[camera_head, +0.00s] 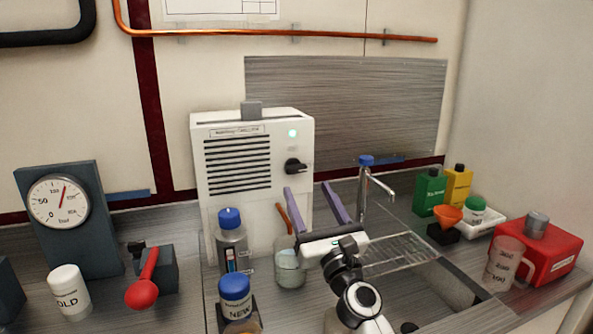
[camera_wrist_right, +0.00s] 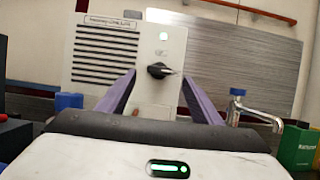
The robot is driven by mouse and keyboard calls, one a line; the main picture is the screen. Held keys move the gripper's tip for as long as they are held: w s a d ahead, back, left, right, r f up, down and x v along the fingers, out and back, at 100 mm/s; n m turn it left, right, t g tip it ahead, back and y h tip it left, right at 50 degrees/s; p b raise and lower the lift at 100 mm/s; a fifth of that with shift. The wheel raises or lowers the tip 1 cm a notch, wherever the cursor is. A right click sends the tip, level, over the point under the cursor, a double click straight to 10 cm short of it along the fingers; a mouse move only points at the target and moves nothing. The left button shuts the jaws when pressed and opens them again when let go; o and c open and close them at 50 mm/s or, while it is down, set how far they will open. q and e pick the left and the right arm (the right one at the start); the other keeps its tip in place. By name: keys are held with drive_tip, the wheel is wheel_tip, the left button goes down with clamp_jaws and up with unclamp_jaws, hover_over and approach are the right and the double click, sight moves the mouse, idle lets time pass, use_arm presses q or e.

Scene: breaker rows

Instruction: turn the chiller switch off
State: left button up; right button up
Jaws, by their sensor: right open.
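The white chiller (camera_head: 255,190) stands against the back wall, with black vent slots and a small lit green lamp (camera_head: 292,133) on its front. Its black rotary switch (camera_head: 296,166) sits below the lamp, and the handle points roughly to the right. The switch also shows in the right wrist view (camera_wrist_right: 160,71), framed between my fingertips. My right gripper (camera_head: 308,188) is open and empty, its purple fingers spread just below and in front of the switch; no contact is visible. My left gripper is out of view.
A blue-capped bottle (camera_head: 231,240), a NEW jar (camera_head: 236,297) and a glass beaker (camera_head: 289,265) with a stick stand before the chiller. A faucet (camera_head: 366,185) and wire rack (camera_head: 400,252) are to the right. A gauge (camera_head: 58,202) stands at left.

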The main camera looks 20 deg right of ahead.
sight(297, 170)
drive_tip(key=b+x, duration=0.1)
drive_tip(key=x, duration=0.5)
drive_tip(key=shift+f, duration=0.15)
drive_tip(key=shift+w+r, duration=0.2)
drive_tip(key=shift+w, duration=0.2)
drive_tip(key=shift+w+r, duration=0.15)
drive_tip(key=shift+w, duration=0.2)
drive_tip(key=shift+c, duration=0.2)
drive_tip(key=c, duration=1)
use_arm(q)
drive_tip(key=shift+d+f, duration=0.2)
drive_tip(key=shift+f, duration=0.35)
